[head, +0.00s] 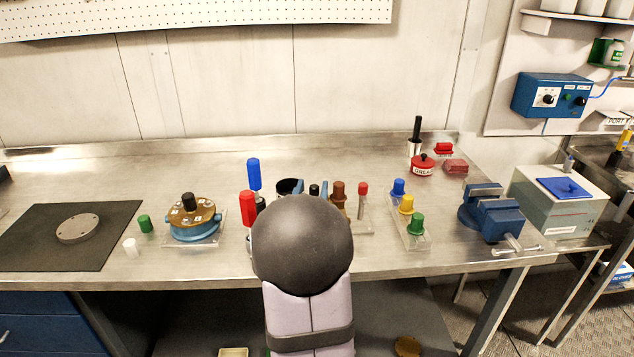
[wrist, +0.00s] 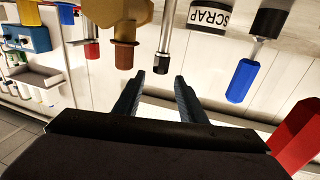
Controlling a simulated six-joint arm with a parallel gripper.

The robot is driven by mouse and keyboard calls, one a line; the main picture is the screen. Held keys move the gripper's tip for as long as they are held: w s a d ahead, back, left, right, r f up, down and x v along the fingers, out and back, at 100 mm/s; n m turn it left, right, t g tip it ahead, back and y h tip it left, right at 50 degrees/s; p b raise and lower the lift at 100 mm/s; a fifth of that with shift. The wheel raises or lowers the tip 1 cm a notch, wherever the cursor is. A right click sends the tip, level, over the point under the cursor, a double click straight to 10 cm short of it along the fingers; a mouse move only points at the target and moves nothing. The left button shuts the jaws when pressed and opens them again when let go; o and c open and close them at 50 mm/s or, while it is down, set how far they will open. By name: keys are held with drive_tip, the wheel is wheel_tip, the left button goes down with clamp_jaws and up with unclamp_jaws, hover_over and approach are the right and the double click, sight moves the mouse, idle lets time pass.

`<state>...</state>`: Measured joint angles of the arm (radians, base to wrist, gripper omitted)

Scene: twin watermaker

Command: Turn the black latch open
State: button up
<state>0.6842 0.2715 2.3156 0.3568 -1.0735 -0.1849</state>
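A metal rod with a black end (wrist: 161,64) shows in the wrist view, and its black top (head: 314,190) shows just above my arm in the head view. It is the likeliest black latch, but I cannot tell for sure. My gripper (wrist: 159,86) is open and empty. Its two fingertips lie on either side of the black end, with no contact to be seen; the depth between them is unclear. A brown knob-like part (wrist: 125,42) and a red-ended rod (wrist: 92,50) stand beside it. In the head view my dark round arm joint hides the gripper and the latch's lower part.
A blue-handled tool (wrist: 240,80), a red handle (wrist: 300,135) and a SCRAP cup (wrist: 209,16) stand close by. A brass disc with a black knob (head: 188,202) sits left on the bench. Coloured pegs (head: 407,204) and a blue vice (head: 495,215) stand right.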

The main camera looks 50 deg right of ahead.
wheel_tip(320, 180, down, 2)
drive_tip(key=shift+a+f+g, duration=0.1)
drive_tip(key=shift+g, duration=0.3)
drive_tip(key=shift+p+x, duration=0.7)
drive_tip(key=shift+x, duration=2.95)
clamp_jaws()
